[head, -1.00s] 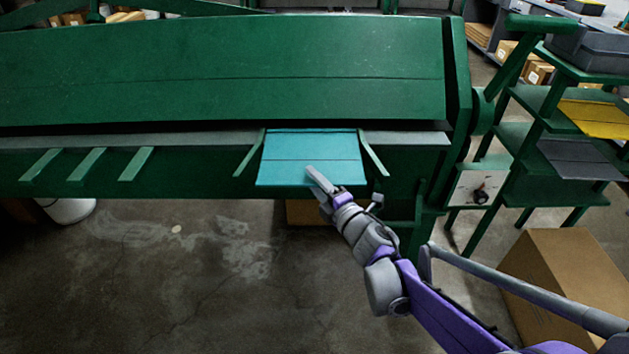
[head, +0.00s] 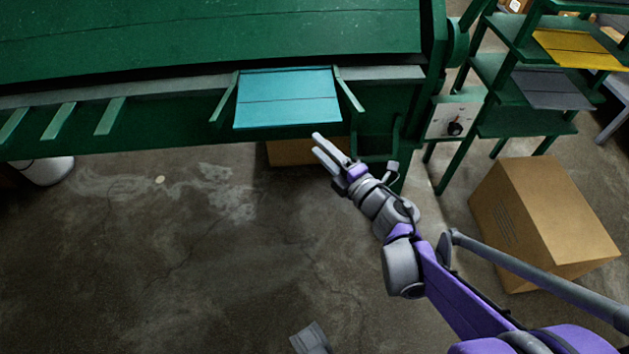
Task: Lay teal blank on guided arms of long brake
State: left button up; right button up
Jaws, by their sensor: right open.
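The teal blank (head: 287,98) lies flat across the front of the long green brake (head: 230,35), with its far edge at the pale grey strip under the brake's upper beam. An angled green guide arm shows on each side of it, the left one (head: 224,98) and the right one (head: 350,95). The blank hides what is under it. My right gripper (head: 325,148) is open and empty, just in front of the blank's near right corner and apart from it.
Several bare green arms (head: 60,121) stick out farther left on the brake. A control box (head: 453,119) with a dark knob sits at its right end. A green shelf rack holds a yellow sheet (head: 585,48) and a grey sheet (head: 552,88). A cardboard box (head: 540,220) stands on the floor at right.

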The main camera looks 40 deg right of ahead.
jog(key=s+a+f+m+g, duration=1.3)
jog(key=s+a+f+m, duration=0.1)
jog(key=s+m, duration=0.3)
jog(key=shift+a+f+m+g, duration=0.2)
jog(key=shift+f+m+g, duration=0.15)
jog(key=shift+m, duration=0.25)
